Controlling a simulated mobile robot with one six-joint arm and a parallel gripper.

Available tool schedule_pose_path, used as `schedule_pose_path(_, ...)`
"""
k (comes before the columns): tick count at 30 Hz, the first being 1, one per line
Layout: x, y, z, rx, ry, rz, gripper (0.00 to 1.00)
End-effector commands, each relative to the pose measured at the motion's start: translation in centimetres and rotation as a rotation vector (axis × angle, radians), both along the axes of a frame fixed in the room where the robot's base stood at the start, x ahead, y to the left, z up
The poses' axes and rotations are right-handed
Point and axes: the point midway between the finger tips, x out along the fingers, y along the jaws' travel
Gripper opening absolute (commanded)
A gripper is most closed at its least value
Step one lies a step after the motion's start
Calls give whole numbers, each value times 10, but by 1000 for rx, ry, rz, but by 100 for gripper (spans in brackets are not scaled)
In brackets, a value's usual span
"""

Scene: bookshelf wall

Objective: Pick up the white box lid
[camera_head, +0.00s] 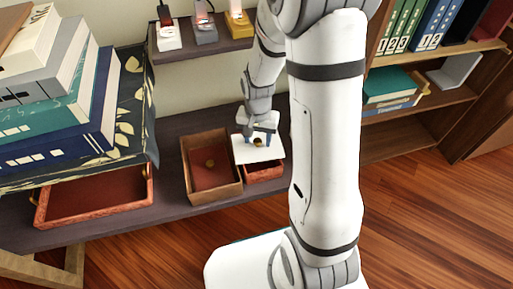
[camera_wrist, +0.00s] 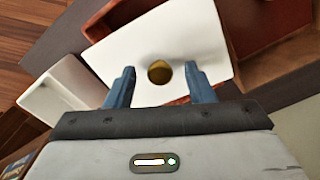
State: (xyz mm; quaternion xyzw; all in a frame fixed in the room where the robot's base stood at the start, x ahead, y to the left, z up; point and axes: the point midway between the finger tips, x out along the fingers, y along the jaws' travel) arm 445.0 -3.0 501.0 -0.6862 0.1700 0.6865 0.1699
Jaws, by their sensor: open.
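The white box lid (camera_head: 247,150) is a flat plate with a round gold knob (camera_head: 258,142). It lies on top of a small red box (camera_head: 265,171) on the dark shelf. In the wrist view the lid (camera_wrist: 205,30) sits at an angle over the red box (camera_wrist: 105,20), with the knob (camera_wrist: 159,72) near its middle. My gripper (camera_wrist: 160,80) is open, its two blue fingers on either side of the knob with gaps to it. My gripper (camera_head: 259,135) also shows over the lid in the head view. I cannot tell its exact height above the lid.
A brown box (camera_head: 236,181) with a red inside panel and gold knob stands just left of the red box. A red tray (camera_head: 45,215) and stacked books (camera_head: 60,125) are further left. A white container (camera_wrist: 62,92) shows beside the lid.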

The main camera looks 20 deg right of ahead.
Motion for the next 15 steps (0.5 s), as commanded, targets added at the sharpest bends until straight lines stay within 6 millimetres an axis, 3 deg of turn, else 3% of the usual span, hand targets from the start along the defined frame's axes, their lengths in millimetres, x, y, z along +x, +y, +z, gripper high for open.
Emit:
schedule_pose_path(2,0,0,1,0,0,1,48)
schedule_pose_path(15,0,1,1,0,0,2,12)
